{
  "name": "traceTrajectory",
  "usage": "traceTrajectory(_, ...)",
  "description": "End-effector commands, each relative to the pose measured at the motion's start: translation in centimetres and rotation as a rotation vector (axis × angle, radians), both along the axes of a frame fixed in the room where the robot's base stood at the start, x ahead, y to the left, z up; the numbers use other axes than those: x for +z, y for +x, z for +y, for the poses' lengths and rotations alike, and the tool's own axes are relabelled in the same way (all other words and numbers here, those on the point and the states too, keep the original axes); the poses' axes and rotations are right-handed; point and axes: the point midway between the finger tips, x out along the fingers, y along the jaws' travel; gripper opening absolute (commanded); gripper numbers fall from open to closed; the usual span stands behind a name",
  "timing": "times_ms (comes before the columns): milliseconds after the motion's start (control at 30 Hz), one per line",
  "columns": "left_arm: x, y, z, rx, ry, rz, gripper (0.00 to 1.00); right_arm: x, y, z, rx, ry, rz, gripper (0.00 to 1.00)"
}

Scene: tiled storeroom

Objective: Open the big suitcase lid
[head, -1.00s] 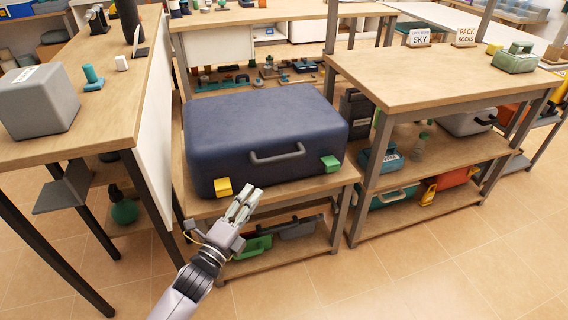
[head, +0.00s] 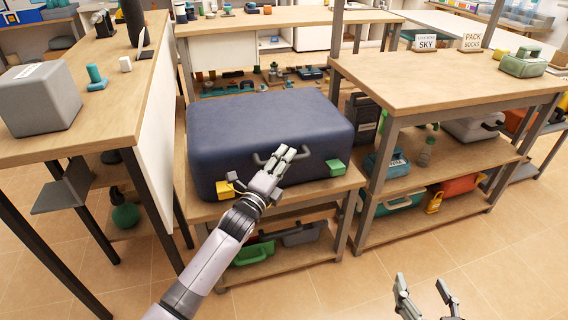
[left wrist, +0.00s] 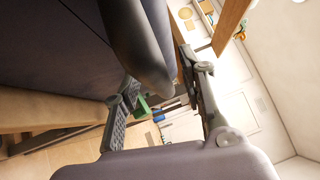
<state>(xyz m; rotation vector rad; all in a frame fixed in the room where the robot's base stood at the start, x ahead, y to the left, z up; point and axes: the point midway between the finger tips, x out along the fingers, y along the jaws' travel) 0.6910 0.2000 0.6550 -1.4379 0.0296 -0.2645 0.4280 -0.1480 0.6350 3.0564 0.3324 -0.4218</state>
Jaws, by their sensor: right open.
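The big dark blue suitcase (head: 265,120) lies flat with its lid closed on a wooden shelf; its side fills the left of the left wrist view (left wrist: 45,45). A grey handle (head: 262,158) is on its front, with a yellow latch (head: 224,190) to the left and a green latch (head: 336,167) to the right. My left gripper (head: 290,153) is in front of the handle and covers its right part. In the left wrist view the fingers stand apart, with the dark handle (left wrist: 138,40) close to them; I cannot tell contact. My right gripper (head: 426,290) is open and empty, low over the floor.
A workbench (head: 430,75) with signs and a green case stands to the right. A table (head: 75,120) with a grey box (head: 38,100) is at the left. Below the suitcase, a lower shelf holds a green item (head: 255,253). Floor is free in front.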

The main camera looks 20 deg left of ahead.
Motion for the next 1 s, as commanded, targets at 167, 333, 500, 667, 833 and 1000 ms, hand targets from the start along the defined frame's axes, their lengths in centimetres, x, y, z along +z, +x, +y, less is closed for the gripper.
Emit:
traceTrajectory(167, -0.04, 0.10, -0.04, 0.000, 0.000, 0.001, 0.38, 0.14, 0.05, 0.04, 0.001, 0.002, -0.007, 0.57)
traceTrajectory(333, -0.03, 0.09, -0.04, 0.000, 0.000, 0.001, 0.33, 0.12, 0.05, 0.03, 0.000, 0.001, -0.006, 0.57)
traceTrajectory(500, -0.02, 0.08, -0.03, 0.000, 0.000, 0.001, 0.22, 0.11, 0.05, 0.03, 0.000, 0.001, -0.006, 0.57)
traceTrajectory(667, -0.03, 0.07, -0.03, 0.000, 0.000, 0.001, 0.11, 0.10, 0.06, 0.02, 0.000, 0.001, -0.006, 0.57)
traceTrajectory(833, -0.05, 0.06, -0.02, 0.000, 0.001, 0.001, 0.00, 0.09, 0.05, 0.02, 0.000, 0.001, -0.005, 0.57)
traceTrajectory(1000, -0.07, 0.07, -0.02, 0.000, 0.001, 0.002, 0.00, 0.09, 0.05, 0.02, 0.000, 0.001, -0.005, 0.57)
